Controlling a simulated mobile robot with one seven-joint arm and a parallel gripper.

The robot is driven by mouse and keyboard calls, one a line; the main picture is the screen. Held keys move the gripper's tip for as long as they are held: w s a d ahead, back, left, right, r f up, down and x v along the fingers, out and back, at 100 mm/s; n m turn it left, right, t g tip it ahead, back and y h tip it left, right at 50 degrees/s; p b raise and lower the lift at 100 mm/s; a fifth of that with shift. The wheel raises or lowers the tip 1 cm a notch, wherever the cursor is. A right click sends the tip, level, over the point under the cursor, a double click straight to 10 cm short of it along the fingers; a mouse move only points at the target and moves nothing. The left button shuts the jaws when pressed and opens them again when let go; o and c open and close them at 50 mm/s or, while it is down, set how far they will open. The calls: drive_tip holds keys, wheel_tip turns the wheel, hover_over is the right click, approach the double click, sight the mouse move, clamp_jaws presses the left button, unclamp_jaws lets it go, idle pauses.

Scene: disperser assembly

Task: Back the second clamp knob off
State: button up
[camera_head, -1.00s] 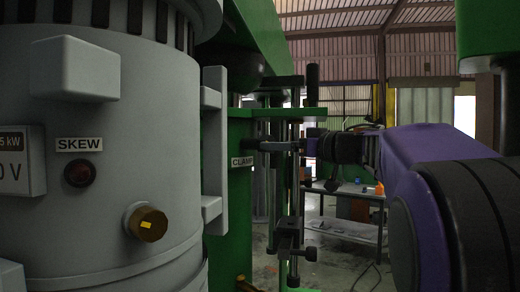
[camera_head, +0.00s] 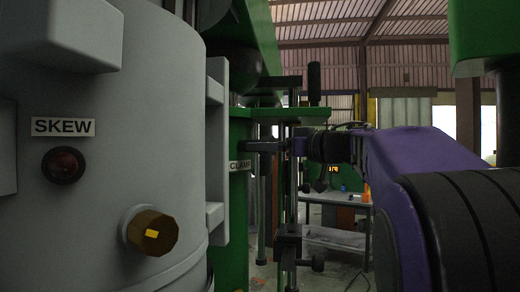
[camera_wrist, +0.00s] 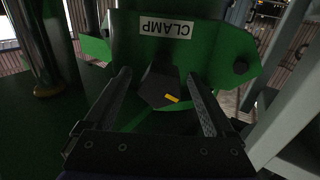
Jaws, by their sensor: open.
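A dark faceted clamp knob (camera_wrist: 158,88) with a yellow mark on its face sits below a white CLAMP label (camera_wrist: 165,27) on a green bracket (camera_wrist: 210,48) in the wrist view. My gripper (camera_wrist: 159,74) is open, with one finger on each side of the knob and visible gaps between fingers and knob. In the head view my gripper (camera_head: 265,146) reaches leftward to the green column by the CLAMP label (camera_head: 240,165). The knob cannot be made out there.
A large grey housing (camera_head: 130,120) fills the left, with a SKEW label (camera_head: 63,127), a dark red lamp (camera_head: 63,165) and a brass knob (camera_head: 152,231) with a yellow mark. Vertical rods stand close by my gripper. A table (camera_head: 335,197) stands behind.

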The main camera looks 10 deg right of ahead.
drive_tip(key=c, duration=1.3)
drive_tip(key=shift+n, duration=0.3)
drive_tip(key=n+p, duration=0.2)
drive_tip(key=n, duration=0.1)
drive_tip(key=shift+r, duration=0.1)
drive_tip(key=n, duration=0.7)
drive_tip(key=shift+y+p, duration=0.3)
drive_tip(key=shift+p, duration=0.05)
drive_tip(key=n+b, duration=0.1)
drive_tip(key=n, duration=0.5)
drive_tip(key=shift+n+y+b, duration=0.3)
drive_tip(key=shift+b, duration=0.05)
drive_tip(key=n+b, duration=0.2)
drive_tip(key=n, duration=0.3)
drive_tip(key=shift+g, duration=0.3)
drive_tip(key=shift+n, duration=0.3)
